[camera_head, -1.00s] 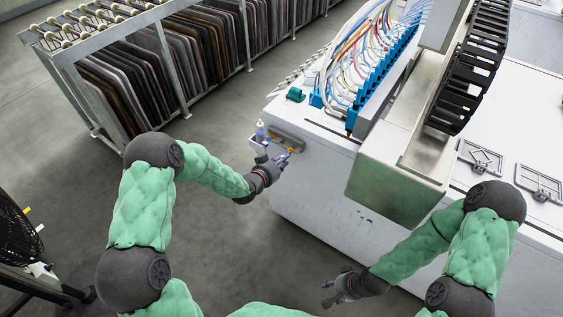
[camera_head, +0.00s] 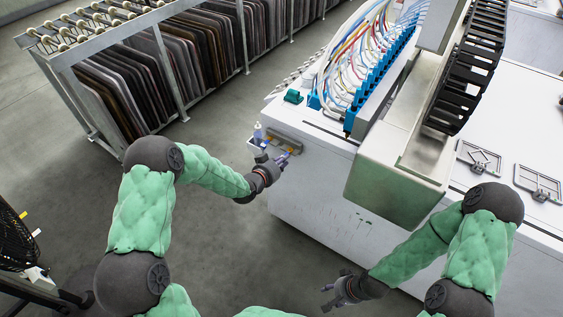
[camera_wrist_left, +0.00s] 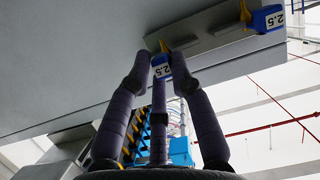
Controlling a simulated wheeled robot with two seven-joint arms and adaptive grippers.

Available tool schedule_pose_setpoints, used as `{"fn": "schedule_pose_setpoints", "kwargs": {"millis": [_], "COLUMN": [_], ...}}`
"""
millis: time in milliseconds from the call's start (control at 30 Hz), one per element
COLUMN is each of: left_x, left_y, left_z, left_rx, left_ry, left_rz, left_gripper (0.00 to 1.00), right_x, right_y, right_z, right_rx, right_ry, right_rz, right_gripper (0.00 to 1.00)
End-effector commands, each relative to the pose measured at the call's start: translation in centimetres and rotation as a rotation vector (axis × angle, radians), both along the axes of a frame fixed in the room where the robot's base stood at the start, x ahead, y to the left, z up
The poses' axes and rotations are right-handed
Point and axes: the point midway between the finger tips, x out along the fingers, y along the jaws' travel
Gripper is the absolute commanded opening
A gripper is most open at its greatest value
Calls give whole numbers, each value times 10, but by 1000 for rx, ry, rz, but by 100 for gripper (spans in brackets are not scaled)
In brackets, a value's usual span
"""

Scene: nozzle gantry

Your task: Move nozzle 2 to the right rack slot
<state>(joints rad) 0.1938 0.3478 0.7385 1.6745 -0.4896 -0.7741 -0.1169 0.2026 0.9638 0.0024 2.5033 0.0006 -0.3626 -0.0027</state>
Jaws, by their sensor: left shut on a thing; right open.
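My left gripper (camera_head: 283,161) is at the metal nozzle rack (camera_head: 284,137) on the side of the white machine. In the left wrist view its fingers (camera_wrist_left: 157,75) are shut on a blue nozzle (camera_wrist_left: 161,66) with a yellow tip and a white label that seems to read 2.5. The tip is close to the rack plate (camera_wrist_left: 212,48); I cannot tell whether it touches. A second blue nozzle (camera_wrist_left: 267,19) with a similar label sits at the plate's other end in that view. My right gripper (camera_head: 340,291) is open and empty, low in front of the machine.
The large gantry head (camera_head: 398,180) overhangs the machine side between my arms. Blue connectors with coloured hoses (camera_head: 375,62) are above. A rack of dark panels (camera_head: 140,80) stands behind at left; the floor between is clear.

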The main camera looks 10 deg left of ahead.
Motion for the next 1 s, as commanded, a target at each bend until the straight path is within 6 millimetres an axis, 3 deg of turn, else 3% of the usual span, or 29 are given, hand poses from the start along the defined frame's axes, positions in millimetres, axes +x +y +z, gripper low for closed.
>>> {"fn": "schedule_pose_setpoints", "kwargs": {"millis": [1000], "left_x": [11], "left_y": [-5], "left_z": [0], "left_rx": [1], "left_ry": [0], "left_rz": [0], "left_gripper": [0], "right_x": [0], "right_y": [0], "right_z": [-7], "right_rx": [0], "right_ry": [0], "right_rz": [0], "right_gripper": [46]}}
